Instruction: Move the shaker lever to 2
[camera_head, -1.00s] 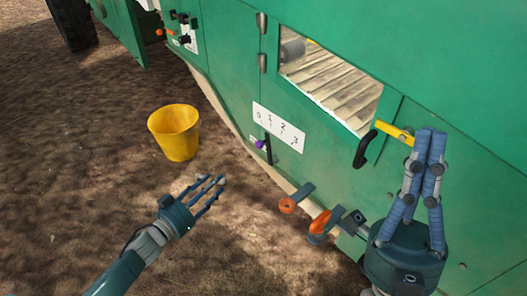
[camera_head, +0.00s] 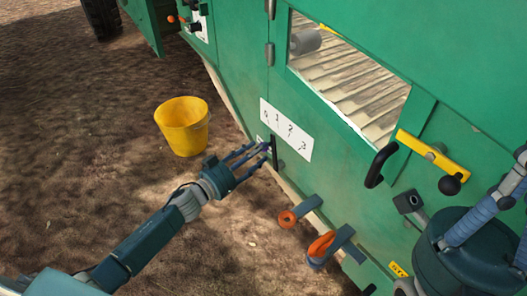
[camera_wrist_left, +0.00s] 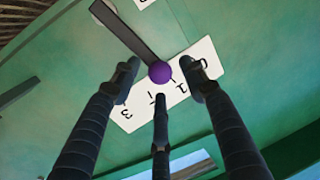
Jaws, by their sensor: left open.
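The shaker lever is a dark flat bar (camera_head: 275,153) on the green machine wall, below a white scale plate (camera_head: 300,145) marked 0 to 3. Its purple knob (camera_wrist_left: 160,72) shows clearly in the left wrist view, at the plate's edge; the exact number it points at is hard to tell. In the head view my fingers cover the knob. My left gripper (camera_head: 262,153) is open, its fingers spread around the knob; I cannot tell whether they touch it.
A yellow bucket (camera_head: 183,127) stands on the soil left of the machine. Orange-marked levers (camera_head: 322,248) jut out below the scale. A black handle (camera_head: 379,165) and a yellow bar (camera_head: 432,153) sit to the right, below a window (camera_head: 350,80) with slats.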

